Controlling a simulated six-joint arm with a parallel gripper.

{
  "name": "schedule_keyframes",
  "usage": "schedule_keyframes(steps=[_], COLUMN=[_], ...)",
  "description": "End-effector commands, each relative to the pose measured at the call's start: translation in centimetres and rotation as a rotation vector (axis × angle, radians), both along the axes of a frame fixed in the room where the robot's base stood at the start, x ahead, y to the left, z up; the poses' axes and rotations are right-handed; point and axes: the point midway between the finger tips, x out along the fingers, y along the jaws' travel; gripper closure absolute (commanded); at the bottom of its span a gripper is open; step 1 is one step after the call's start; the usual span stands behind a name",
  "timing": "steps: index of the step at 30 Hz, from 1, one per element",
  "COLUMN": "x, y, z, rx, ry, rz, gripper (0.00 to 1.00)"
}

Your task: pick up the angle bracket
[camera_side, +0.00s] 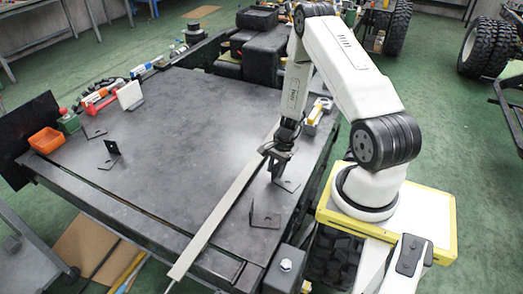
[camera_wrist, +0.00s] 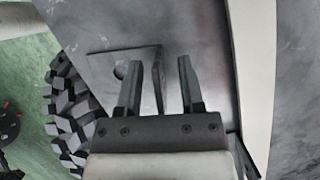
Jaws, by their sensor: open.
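The angle bracket (camera_wrist: 137,56) lies under my gripper (camera_wrist: 158,66) in the wrist view. It is a thin dark plate with a round hole, lying flat, and an upright flange that stands between my two open fingers. The flange is nearer the left finger, and contact with either finger cannot be told. In the side view the bracket (camera_side: 290,186) is partly hidden by my gripper (camera_side: 278,165), which points down over it near the right part of the dark table.
Another bracket (camera_side: 265,217) stands nearer the camera, and two more lie at the left. A long pale strip (camera_side: 222,208) runs along the table (camera_side: 190,130) left of my gripper. An orange bin (camera_side: 46,140) and tools line the far left edge. The table's middle is clear.

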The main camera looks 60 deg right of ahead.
Motion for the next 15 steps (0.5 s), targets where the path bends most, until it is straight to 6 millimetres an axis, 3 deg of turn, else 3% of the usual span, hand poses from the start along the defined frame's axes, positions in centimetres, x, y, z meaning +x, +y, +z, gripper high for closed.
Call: schedule_keyframes(steps=[10,11,15], x=[0.00,0.00,0.00], y=[-0.01,-0.01,-0.01], z=[0.04,0.04,0.05], rx=[0.000,0.000,0.000], ry=[0.000,0.000,0.000], rz=[0.001,0.001,0.001], gripper=[0.51,0.58,1.00])
